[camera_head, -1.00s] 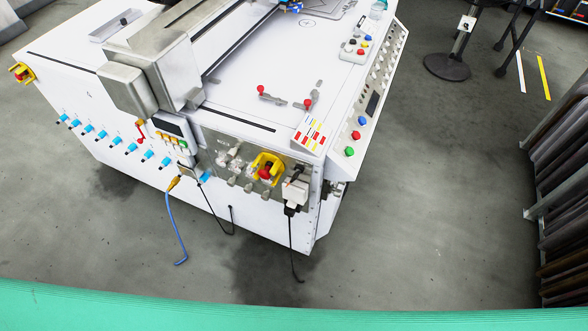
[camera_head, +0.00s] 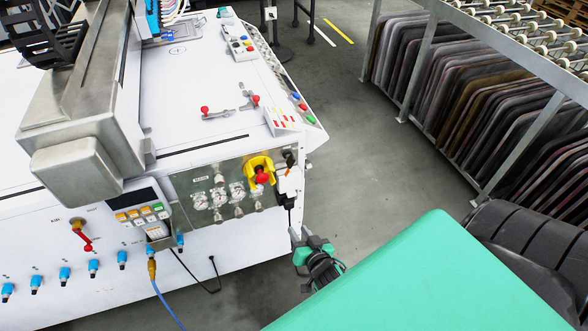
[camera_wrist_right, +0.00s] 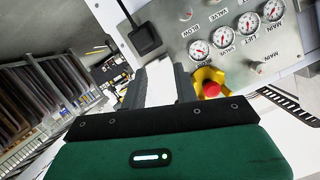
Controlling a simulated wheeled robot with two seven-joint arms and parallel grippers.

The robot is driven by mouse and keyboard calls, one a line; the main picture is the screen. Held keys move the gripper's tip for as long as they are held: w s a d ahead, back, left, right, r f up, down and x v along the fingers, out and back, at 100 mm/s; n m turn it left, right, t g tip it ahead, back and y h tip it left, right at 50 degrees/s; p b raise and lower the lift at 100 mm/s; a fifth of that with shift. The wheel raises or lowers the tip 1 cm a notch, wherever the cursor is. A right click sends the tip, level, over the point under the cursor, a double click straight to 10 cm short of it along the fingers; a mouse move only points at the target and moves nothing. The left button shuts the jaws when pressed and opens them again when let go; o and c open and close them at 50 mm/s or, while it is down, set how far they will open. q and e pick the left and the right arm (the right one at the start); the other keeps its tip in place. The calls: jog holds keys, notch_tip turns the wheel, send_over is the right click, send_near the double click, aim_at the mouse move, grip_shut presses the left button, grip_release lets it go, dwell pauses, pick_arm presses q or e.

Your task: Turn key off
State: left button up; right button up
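I cannot make out a separate key. The machine's metal control panel (camera_head: 222,190) carries gauges, knobs and a red stop button (camera_head: 262,177) in a yellow guard; it also shows in the right wrist view (camera_wrist_right: 288,48). A small black part (camera_head: 289,159) and a white box (camera_head: 291,183) sit at the panel's right end. My right gripper (camera_head: 299,238) is just below and in front of that corner. In the right wrist view its dark fingers (camera_wrist_right: 160,85) are apart, with a white surface showing between them; contact is unclear. My left gripper is out of view.
A red-handled air valve (camera_head: 82,238) and a row of blue fittings (camera_head: 65,275) are on the machine's front. A small button pad (camera_head: 140,215) and a blue cable (camera_head: 165,305) are beside them. A rack of mats (camera_head: 480,105) stands right, with clear floor (camera_head: 385,165) between.

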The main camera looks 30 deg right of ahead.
aim_at(293, 164)
jog(key=d+r+m+t+h+b, duration=0.1)
jog(key=d+r+m+t+h, duration=0.15)
jog(key=r, duration=1.05)
jog(key=shift+n+t+y, duration=0.25)
jog(key=shift+n+y, duration=0.1)
jog(key=shift+y, duration=0.1)
jog(key=x, duration=0.4)
jog(key=p+x, duration=0.1)
jog(key=x, duration=0.3)
jog(key=d+x, duration=0.1)
jog(key=x, duration=0.4)
jog(key=shift+r+p, duration=0.15)
jog(key=shift+p, duration=0.15)
jog(key=shift+w+d, duration=0.1)
jog(key=shift+w, duration=0.3)
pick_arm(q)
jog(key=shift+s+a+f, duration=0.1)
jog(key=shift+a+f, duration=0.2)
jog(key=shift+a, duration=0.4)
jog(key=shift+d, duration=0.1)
